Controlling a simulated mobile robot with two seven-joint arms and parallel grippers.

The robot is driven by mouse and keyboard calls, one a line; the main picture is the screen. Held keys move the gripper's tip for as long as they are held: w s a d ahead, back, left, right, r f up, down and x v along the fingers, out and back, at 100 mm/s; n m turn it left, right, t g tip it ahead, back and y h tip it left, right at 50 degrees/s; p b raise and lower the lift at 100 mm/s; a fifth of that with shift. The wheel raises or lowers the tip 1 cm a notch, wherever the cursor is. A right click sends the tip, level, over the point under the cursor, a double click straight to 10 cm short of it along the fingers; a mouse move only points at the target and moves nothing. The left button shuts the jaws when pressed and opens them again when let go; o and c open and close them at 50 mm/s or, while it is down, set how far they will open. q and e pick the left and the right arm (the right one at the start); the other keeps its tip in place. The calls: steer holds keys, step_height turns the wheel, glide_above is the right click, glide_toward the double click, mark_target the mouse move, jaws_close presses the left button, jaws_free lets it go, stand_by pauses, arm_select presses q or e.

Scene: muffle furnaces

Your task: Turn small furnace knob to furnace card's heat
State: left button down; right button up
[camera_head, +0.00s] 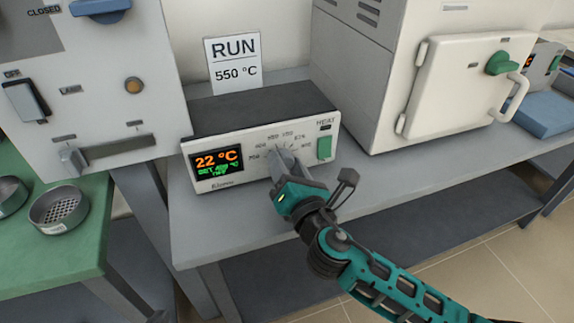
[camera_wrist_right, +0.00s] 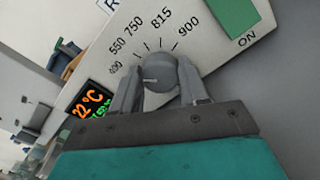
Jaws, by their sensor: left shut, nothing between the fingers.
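The small furnace controller (camera_head: 270,152) stands on the grey bench, its display (camera_head: 217,162) reading 22 °C above a green set line too small to read surely. The furnace card (camera_head: 235,64) behind it reads RUN 550 °C. My right gripper (camera_head: 284,160) reaches its front and hides the knob in the head view. In the right wrist view, the grey knob (camera_wrist_right: 158,73) sits between the fingers of my right gripper (camera_wrist_right: 162,88), which appear to touch both sides. Its white pointer line points left, near the 400 end of the scale, 400 to 900. My left gripper is not in view.
A green HEAT switch (camera_head: 324,148) is right of the dial. A large white furnace (camera_head: 380,80) with a green door knob stands to the right, and a grey panel (camera_head: 100,100) to the left. A sieve-like dish (camera_head: 59,210) rests on the green table.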

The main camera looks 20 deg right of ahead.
steer(key=c, duration=0.5)
steer(key=shift+m, duration=1.5)
steer(key=shift+m+b, duration=0.45)
steer(key=shift+m, duration=0.95)
steer(key=o, duration=1.1)
steer(key=shift+c, duration=0.2)
